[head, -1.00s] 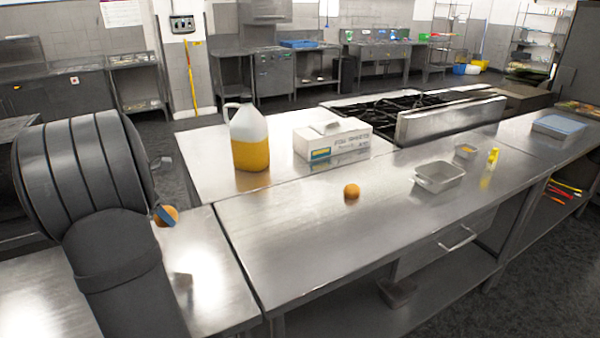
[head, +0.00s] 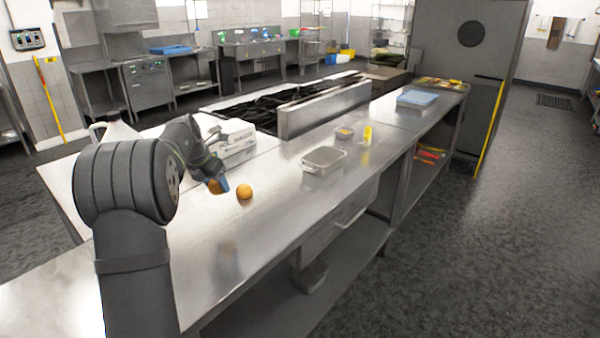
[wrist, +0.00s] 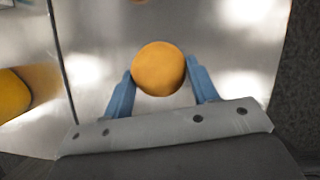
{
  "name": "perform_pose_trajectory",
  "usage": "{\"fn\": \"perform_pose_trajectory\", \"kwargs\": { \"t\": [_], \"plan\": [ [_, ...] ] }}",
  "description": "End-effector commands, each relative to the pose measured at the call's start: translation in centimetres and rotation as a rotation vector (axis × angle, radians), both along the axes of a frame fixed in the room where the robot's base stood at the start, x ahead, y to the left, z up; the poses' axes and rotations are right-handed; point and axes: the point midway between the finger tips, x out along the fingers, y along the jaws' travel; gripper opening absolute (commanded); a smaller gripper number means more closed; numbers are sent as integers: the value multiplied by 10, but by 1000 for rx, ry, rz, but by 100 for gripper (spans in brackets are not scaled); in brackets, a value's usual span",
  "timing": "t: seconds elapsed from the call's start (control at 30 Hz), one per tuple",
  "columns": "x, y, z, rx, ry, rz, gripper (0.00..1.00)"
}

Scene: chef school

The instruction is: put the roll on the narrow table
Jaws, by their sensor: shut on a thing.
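My gripper (head: 219,187) is shut on a round, orange-brown roll (head: 213,186), above the long steel table (head: 215,240). In the wrist view, the roll (wrist: 158,68) sits between the two blue fingers (wrist: 160,88), which touch its sides. In the head view the arm and fingers partly hide it. A similar round orange thing (head: 244,192) rests on the table just right of the gripper. I cannot tell for sure which steel surface is the narrow table.
A metal tray (head: 324,160), a small container (head: 344,132) and a yellow bottle (head: 367,135) stand farther along the table. A white box (head: 232,143) and a partly hidden jug (head: 115,131) are behind my arm. The table's near part is bare.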

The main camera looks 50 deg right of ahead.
Motion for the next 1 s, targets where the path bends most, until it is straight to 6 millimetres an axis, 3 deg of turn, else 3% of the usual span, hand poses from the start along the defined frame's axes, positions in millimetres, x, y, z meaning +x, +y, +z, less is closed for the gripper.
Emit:
{"fn": "perform_pose_trajectory", "kwargs": {
  "t": [0.03,0.3,0.4,0.6,0.7,0.8,1.0],
  "plan": [
    [-16,-26,-1,1,0,-17,31],
    [-104,-141,-2,0,-1,-59,31],
    [-139,-175,-2,1,0,-74,31],
    [-191,-219,-2,1,0,-90,31],
    [-205,-229,-2,0,-1,-93,31],
    [-205,-233,-6,1,0,-92,31],
    [-166,-231,-29,2,1,-89,31]
  ]
}}
